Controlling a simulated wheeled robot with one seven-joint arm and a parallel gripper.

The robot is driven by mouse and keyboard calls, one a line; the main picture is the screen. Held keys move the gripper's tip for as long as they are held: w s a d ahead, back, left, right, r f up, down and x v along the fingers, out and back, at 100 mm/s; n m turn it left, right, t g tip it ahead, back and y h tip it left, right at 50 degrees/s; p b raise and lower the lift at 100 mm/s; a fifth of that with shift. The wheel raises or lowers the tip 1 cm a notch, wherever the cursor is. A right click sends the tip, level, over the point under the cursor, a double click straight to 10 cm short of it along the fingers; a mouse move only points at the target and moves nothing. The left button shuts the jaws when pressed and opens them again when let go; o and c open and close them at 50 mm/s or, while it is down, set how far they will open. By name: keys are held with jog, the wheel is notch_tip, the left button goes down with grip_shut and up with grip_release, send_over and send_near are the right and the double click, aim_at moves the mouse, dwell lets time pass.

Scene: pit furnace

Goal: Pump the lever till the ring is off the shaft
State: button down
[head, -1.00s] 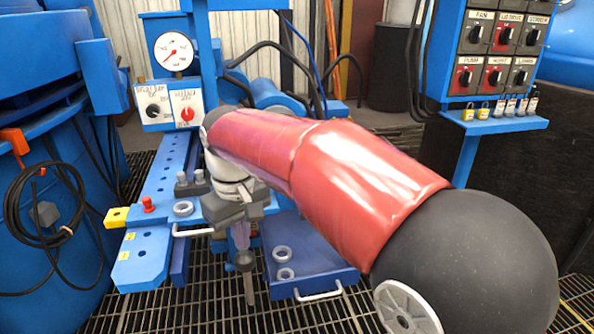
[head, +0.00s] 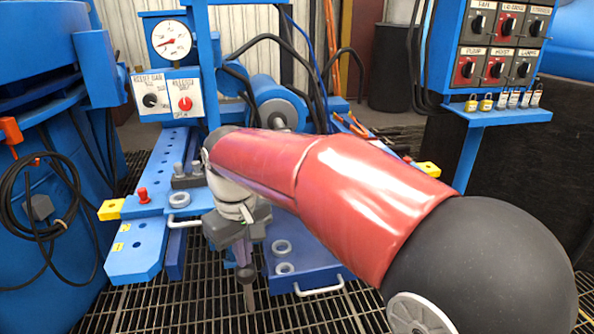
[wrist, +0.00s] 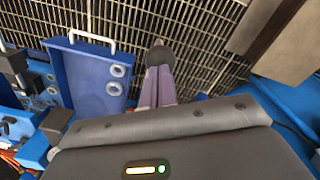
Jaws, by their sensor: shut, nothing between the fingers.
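My gripper (head: 243,260) is low over the floor grating in the head view, its narrow purple fingers pointing down. In the wrist view the fingers (wrist: 157,90) lie together with nothing between them. A dark lever (head: 248,290) with a round top stands right at the fingertips. Its round end also shows beyond them in the wrist view (wrist: 160,57); I cannot tell whether they touch. A pressure gauge (head: 173,40) stands above the control panel. The shaft and the ring on it are not recognisable; my arm covers the middle of the press.
A panel with switches (head: 500,45) and padlocks stands at right. A coiled cable (head: 35,195) hangs at left. Grating is free in front.

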aim_at(245, 270)
jog(key=f+b, duration=0.1)
jog(key=f, duration=0.2)
jog(key=s+f+b, duration=0.1)
jog(key=f+b, duration=0.1)
jog(key=f, duration=0.1)
jog(key=shift+s+d, duration=0.15)
jog(key=shift+d, duration=0.05)
jog(key=r+p, duration=0.3)
jog(key=w+r+p, duration=0.1)
jog(key=r+p, duration=0.3)
jog(key=w+r+p, duration=0.1)
jog(key=r+p, duration=0.3)
jog(key=shift+w+a, duration=0.2)
jog(key=shift+a, duration=0.1)
jog(key=shift+f, duration=0.15)
notch_tip(245, 270, up, 5)
jog(key=p, duration=0.3)
jog(key=s+d+r+m+t, duration=0.1)
jog(key=s+d+r+m, duration=0.1)
jog(key=d, duration=0.5)
jog(key=s+d+r+m+t, duration=0.1)
jog(key=s+d+m, duration=0.1)
jog(key=d, duration=0.5)
jog(key=s+d+f+m+t, duration=0.3)
jog(key=s+d+m, duration=0.1)
jog(key=s+d, duration=0.6)
jog(key=shift+s+d+f+m+t, duration=0.3)
jog(key=shift+s+d+f+m, duration=0.1)
jog(key=shift+d, duration=0.6)
jog(key=shift+r, duration=0.1)
